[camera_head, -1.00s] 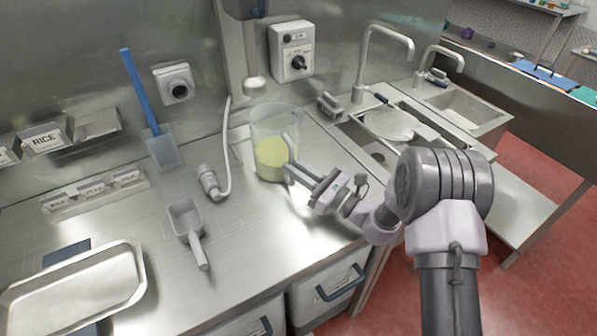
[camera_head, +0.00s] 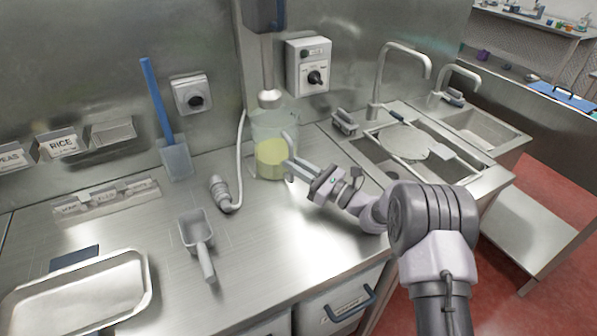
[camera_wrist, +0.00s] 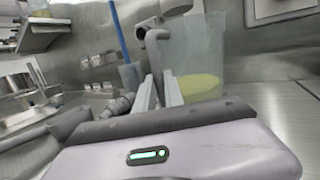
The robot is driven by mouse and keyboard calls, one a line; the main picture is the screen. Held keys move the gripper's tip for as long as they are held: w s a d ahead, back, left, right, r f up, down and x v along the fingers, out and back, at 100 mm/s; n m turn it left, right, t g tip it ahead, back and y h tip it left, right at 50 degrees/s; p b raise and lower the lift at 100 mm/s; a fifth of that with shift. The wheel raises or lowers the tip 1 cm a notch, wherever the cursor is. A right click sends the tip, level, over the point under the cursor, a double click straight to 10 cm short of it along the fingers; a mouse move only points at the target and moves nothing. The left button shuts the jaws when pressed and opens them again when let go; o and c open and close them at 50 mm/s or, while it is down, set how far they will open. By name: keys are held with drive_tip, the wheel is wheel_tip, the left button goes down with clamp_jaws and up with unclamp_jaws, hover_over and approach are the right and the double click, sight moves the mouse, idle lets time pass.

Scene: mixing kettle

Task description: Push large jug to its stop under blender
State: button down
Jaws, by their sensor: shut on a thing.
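The large jug (camera_head: 271,158) is clear, with yellow-green contents, and stands upright on the steel counter near the back wall. Its handle faces my gripper (camera_head: 290,166), which is shut on that handle from the front right. The blender (camera_head: 268,95) hangs on the wall, its shaft and rounded foot at the jug's rim; I cannot tell whether it touches. In the wrist view the jug (camera_wrist: 200,60) stands just beyond my gripper (camera_wrist: 160,88), the handle between the fingers. The jug's stop is not visible.
A grey hose with a nozzle (camera_head: 222,190) lies left of the jug. A scoop (camera_head: 198,236) and a metal tray (camera_head: 78,290) lie further left. A control box (camera_head: 308,66) is on the wall. Sinks (camera_head: 410,150) are at right.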

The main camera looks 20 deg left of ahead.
drive_tip(key=shift+w+a+r, duration=0.1)
drive_tip(key=shift+w+a, duration=0.3)
drive_tip(key=shift+a, duration=0.05)
idle(0.4)
drive_tip(key=c, duration=0.9)
unclamp_jaws()
drive_tip(key=shift+b, duration=0.3)
drive_tip(key=shift+b+v, duration=0.65)
drive_tip(key=shift+v, duration=2.9)
